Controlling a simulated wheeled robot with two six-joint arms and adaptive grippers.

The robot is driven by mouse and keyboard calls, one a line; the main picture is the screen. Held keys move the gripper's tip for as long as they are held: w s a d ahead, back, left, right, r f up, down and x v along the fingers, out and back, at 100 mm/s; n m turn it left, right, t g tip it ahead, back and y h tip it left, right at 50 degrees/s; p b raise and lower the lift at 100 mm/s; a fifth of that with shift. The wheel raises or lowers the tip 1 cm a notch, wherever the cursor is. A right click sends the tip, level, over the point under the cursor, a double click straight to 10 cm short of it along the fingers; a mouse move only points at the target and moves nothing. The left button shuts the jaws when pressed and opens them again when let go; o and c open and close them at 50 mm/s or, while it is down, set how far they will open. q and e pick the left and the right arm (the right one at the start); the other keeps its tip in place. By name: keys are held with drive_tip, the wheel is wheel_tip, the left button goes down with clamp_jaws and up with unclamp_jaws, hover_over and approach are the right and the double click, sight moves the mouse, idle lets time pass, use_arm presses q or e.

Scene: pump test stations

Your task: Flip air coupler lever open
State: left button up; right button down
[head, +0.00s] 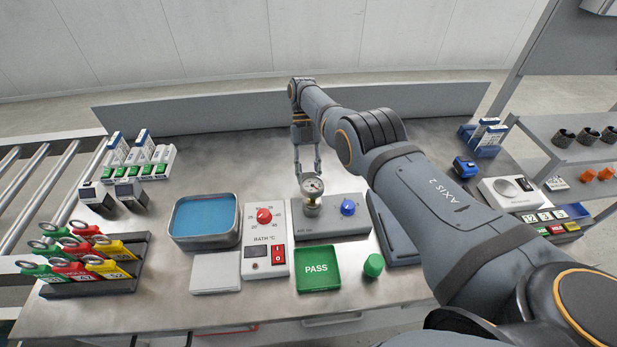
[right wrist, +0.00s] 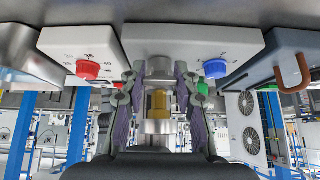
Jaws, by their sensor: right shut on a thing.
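The grey air box (head: 335,229), marked "AIR", sits mid-bench with a blue knob (head: 348,207) on its top. My left gripper is out of view.
Left of the air box stand the bath control box (head: 265,240) and a blue-filled bath (head: 205,219). In front lie a green PASS tray (head: 318,268) and a green cap (head: 373,265). A rack of coloured tags (head: 85,265) stands at left; a roller conveyor runs beyond it.

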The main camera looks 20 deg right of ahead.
drive_tip(key=c, duration=1)
unclamp_jaws()
drive_tip(key=shift+o, duration=0.2)
drive_tip(key=shift+r, duration=0.1)
